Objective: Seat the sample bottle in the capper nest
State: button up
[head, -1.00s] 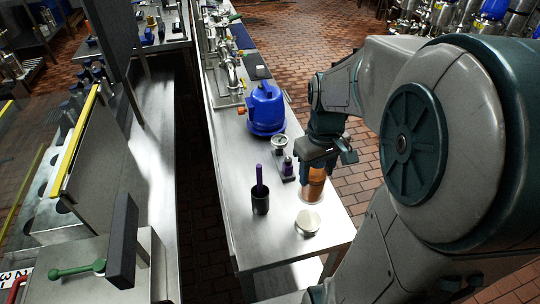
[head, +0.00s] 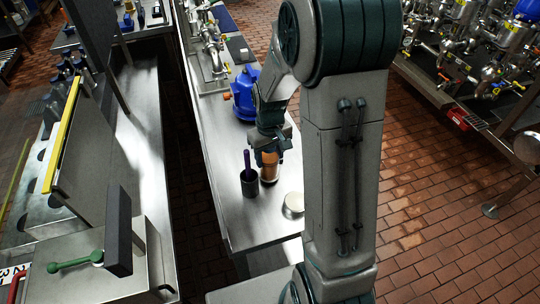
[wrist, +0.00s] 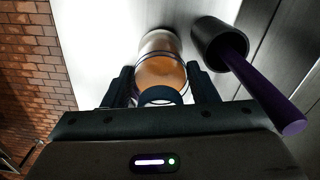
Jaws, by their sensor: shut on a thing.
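The sample bottle, clear with an amber filling, (head: 269,168) is upright in my gripper (head: 268,150) over the steel bench. In the wrist view the bottle (wrist: 162,68) is between the two dark fingers of my gripper (wrist: 161,88), which is shut on it. I cannot tell whether its base touches the bench. A pale round disc (head: 293,203) lies on the bench, nearer than the bottle and to its right. I cannot tell which thing is the capper nest.
A black cup (head: 249,186) with a purple-handled tool (head: 247,160) stands close to the bottle's left; the cup (wrist: 210,40) is close in the wrist view too. A blue rounded machine (head: 245,92) is farther back. The steel bench (head: 243,222) is bare in front.

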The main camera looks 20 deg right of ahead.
jog(key=shift+f, duration=0.6)
jog(key=shift+f, duration=0.25)
jog(key=o, duration=0.8)
jog(key=shift+o, duration=0.2)
jog(key=shift+r, duration=0.1)
